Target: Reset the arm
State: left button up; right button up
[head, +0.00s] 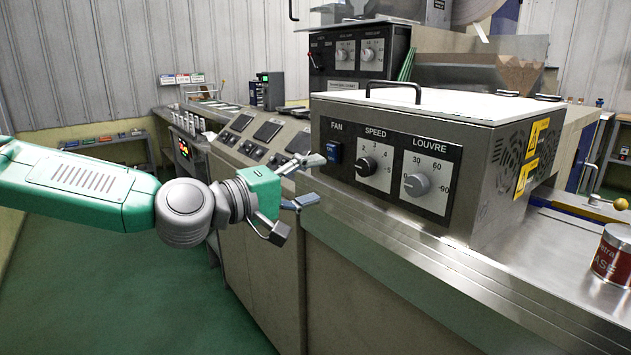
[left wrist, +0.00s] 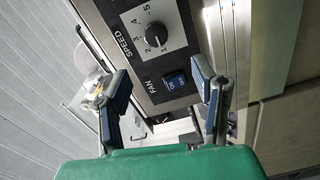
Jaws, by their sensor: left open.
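My left gripper (head: 308,181) is open and empty in the head view, in front of the left end of a metal control box. Its arm comes in from the left in green and grey. In the left wrist view its two dark-padded fingers (left wrist: 162,100) are spread apart, with the box's panel beyond them. The panel carries a blue FAN switch (head: 334,153), a black SPEED knob (head: 367,166) and a grey LOUVRE knob (head: 416,184). The FAN switch (left wrist: 175,82) shows between the fingers in the left wrist view, with the SPEED knob (left wrist: 156,34) above it. My right gripper is in neither view.
The control box (head: 480,180) stands on a steel counter (head: 430,262). A red and white can (head: 612,255) stands on the counter at the right edge. Consoles with screens (head: 268,130) run back on the left. The green floor (head: 120,290) below my arm is clear.

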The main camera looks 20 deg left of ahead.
pick_arm(q)
jog(key=s+d+f+m+g+y, duration=0.1)
jog(key=s+d+f+g, duration=0.2)
jog(key=f, duration=0.6)
jog(key=s+d+f+m+g, duration=0.1)
jog(key=s+d+f+g, duration=0.2)
jog(key=f, duration=0.6)
jog(key=s+a+f+m+g+y, duration=0.2)
jog(key=s+f+m+g+y, duration=0.1)
jog(key=s+f, duration=1.1)
jog(key=s+a+f+m+g+y, duration=0.4)
jog(key=s+a+f+y, duration=0.2)
jog(key=s+a+f, duration=0.7)
jog(key=s+a, duration=0.2)
jog(key=s, duration=0.1)
jog(key=shift+s+m+g, duration=0.2)
jog(key=shift+m+g, duration=0.1)
jog(key=shift+g, duration=0.1)
jog(key=shift+a, duration=0.1)
